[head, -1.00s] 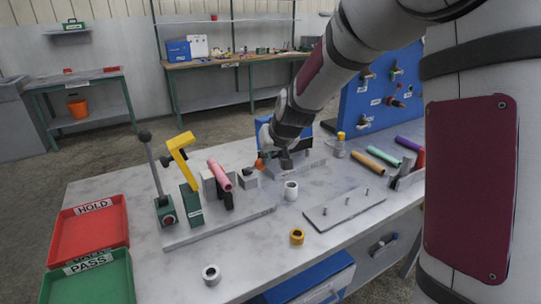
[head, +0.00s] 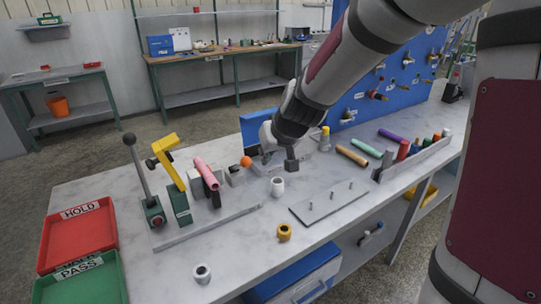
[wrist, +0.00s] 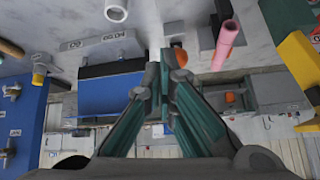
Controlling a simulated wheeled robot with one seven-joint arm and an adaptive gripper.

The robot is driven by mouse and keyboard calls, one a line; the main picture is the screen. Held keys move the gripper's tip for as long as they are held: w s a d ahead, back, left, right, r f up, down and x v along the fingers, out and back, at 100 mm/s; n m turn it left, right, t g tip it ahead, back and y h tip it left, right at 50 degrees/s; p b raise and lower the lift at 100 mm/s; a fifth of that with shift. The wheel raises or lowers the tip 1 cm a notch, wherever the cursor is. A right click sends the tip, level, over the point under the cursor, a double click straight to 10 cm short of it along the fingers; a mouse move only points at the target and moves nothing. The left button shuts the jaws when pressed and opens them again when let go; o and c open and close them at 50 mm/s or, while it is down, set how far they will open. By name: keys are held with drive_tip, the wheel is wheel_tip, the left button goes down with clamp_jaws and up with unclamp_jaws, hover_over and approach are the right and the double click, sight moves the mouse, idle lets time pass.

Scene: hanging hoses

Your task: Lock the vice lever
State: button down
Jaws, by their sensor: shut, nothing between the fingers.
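The vice is on a grey base plate (head: 215,232) on the bench, with a pink hose (head: 206,172) between its grey blocks. A lever with an orange ball knob (head: 246,161) stands at its right end; I cannot tell for sure that this is the vice lever. A tall lever with a black ball (head: 129,140) and a yellow lever arm (head: 167,160) stand at the left. My gripper (head: 291,165) is shut and empty, to the right of the orange knob and apart from it in the head view. In the wrist view the orange knob (wrist: 179,56) shows just beyond the fingertips (wrist: 166,68), partly hidden.
A blue panel (head: 259,128) stands behind the gripper. Red and green trays (head: 77,235) are at the left.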

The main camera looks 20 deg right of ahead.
drive_tip(key=shift+s+d, duration=0.15)
drive_tip(key=shift+s, duration=0.6)
drive_tip(key=s+r+g, duration=0.1)
drive_tip(key=s+r, duration=0.2)
drive_tip(key=s, duration=0.7)
drive_tip(key=s+a+r+g+p, duration=0.1)
drive_tip(key=s+r, duration=0.2)
drive_tip(key=s, duration=0.7)
drive_tip(key=s+a+r+g+p, duration=0.1)
drive_tip(key=s+r, duration=0.2)
drive_tip(key=s, duration=0.8)
drive_tip(key=shift+a+r+h, duration=0.2)
drive_tip(key=shift+r+h, duration=0.1)
drive_tip(key=shift+r, duration=0.1)
